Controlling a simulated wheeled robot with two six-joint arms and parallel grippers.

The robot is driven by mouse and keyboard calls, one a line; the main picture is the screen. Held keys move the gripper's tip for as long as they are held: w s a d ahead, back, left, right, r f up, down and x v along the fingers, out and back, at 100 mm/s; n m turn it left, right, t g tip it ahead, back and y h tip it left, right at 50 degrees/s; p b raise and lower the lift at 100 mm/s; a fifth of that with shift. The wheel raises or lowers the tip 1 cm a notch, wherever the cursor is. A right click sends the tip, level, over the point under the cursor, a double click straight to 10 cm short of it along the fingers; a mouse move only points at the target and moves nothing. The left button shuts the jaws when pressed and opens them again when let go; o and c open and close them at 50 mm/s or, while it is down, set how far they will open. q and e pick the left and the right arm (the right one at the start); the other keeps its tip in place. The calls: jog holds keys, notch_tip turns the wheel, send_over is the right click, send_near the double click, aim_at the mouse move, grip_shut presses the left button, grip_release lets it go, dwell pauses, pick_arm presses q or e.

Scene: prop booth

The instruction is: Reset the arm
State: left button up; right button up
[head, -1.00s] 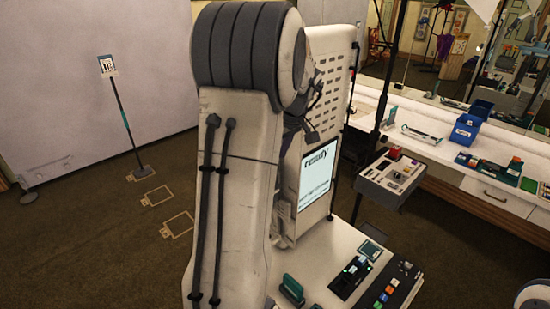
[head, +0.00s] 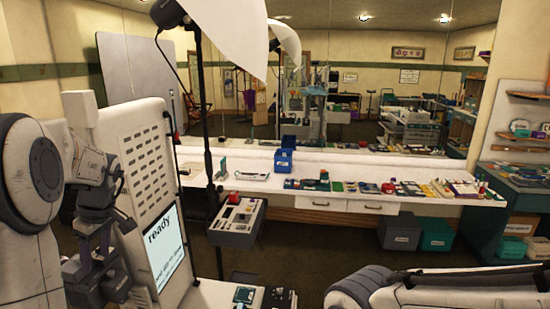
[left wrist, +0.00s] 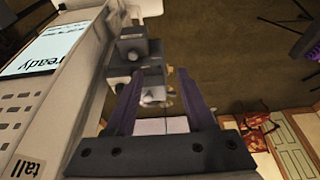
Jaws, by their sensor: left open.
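My left arm comes in from the left edge in the head view. My left gripper (head: 92,258), with purple fingers, points down beside the tall white panel (head: 143,165). The left wrist view shows its two fingers (left wrist: 160,95) open and apart. A grey block-like part (left wrist: 140,47) shows beyond and partly between them in that view; I cannot tell whether they touch it. The panel carries a lit screen (head: 165,245) reading "ready". My right gripper is not in view; only a link of my right arm shows at the bottom right.
A grey control box (head: 237,222) stands right of the panel, beside a thin black stand (head: 207,130). A long white counter (head: 340,170) behind holds a blue bin (head: 284,161) and several small items. Open floor lies before the counter.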

pick_arm(q)
jog(key=w+d+r+m+t+y+b, duration=0.2)
jog(key=w+d+m+t+b, duration=0.6)
jog(key=w+d, duration=0.45)
jog(key=s+d+f+m+t+h+b, duration=0.1)
jog(key=d+f+m+h, duration=0.2)
jog(key=d, duration=0.7)
jog(key=s+d+f+m+t+h+b, duration=0.15)
jog(key=d+h, duration=0.25)
jog(key=d, duration=0.5)
jog(key=s+d+f+m+g+h+b, duration=0.25)
jog(key=s+d+f+m, duration=0.2)
jog(key=s+d, duration=0.3)
jog(key=s+d+f+m+g+h+b, duration=0.15)
jog(key=s+d+f+m+g, duration=0.3)
jog(key=s, duration=0.45)
jog(key=s+a+f+m+g+y+b, duration=0.1)
jog(key=s+a+f+g+y, duration=0.1)
jog(key=s+f, duration=0.3)
jog(key=s+a+f+m+g+y+b, duration=0.1)
jog(key=s+f, duration=0.4)
jog(key=s, duration=0.5)
jog(key=shift+s+a+m+g+y, duration=0.25)
jog(key=shift+a+m+g+y, duration=0.15)
jog(key=shift+a+y, duration=0.3)
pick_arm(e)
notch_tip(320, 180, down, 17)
